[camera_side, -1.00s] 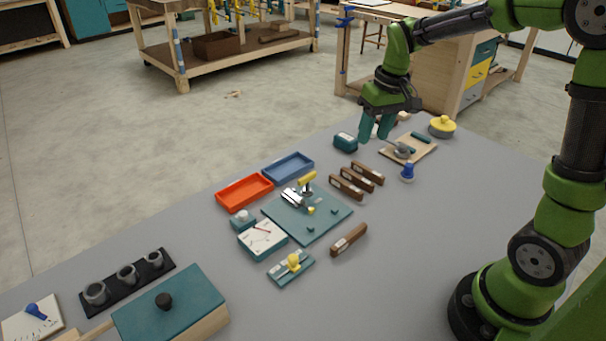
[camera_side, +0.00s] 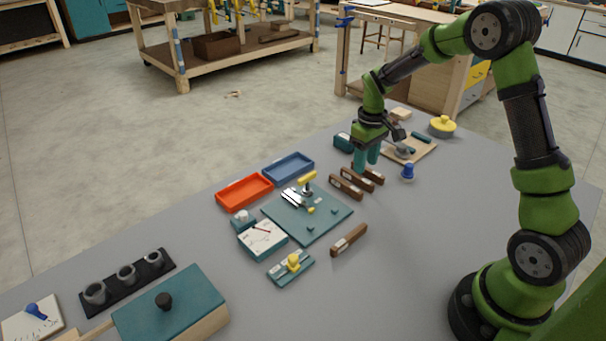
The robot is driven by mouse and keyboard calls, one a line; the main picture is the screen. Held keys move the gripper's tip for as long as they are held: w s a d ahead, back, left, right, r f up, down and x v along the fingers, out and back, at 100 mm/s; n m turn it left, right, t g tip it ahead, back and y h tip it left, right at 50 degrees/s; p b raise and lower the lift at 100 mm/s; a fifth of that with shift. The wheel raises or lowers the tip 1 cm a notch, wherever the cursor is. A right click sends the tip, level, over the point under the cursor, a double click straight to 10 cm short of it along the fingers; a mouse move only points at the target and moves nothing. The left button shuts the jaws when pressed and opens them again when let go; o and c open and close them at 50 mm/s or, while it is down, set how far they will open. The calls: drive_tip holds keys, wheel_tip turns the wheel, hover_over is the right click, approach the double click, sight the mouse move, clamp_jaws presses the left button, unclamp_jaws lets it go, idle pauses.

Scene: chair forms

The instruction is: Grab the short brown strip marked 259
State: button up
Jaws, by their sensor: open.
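Three short brown strips with pale labels lie side by side on the grey table: a near one (camera_side: 345,188), a middle one (camera_side: 357,181) and a far one (camera_side: 375,178). A fourth brown strip (camera_side: 349,240) lies apart, nearer the front. The numbers are too small to read, so I cannot tell which strip is 259. My gripper (camera_side: 366,162) points down with its teal fingers apart and empty. It is over the far end of the group and hides part of the far strip. I cannot tell how high above it the fingertips are.
A teal board (camera_side: 325,222) with fittings, a blue tray (camera_side: 288,168) and a red tray (camera_side: 245,192) are to the left. A blue knobbed piece (camera_side: 408,173) stands just right of the strips. The table's right front is clear.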

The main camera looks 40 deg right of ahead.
sight(363, 179)
drive_tip(key=shift+w+f, duration=0.1)
drive_tip(key=shift+f, duration=2.85)
clamp_jaws()
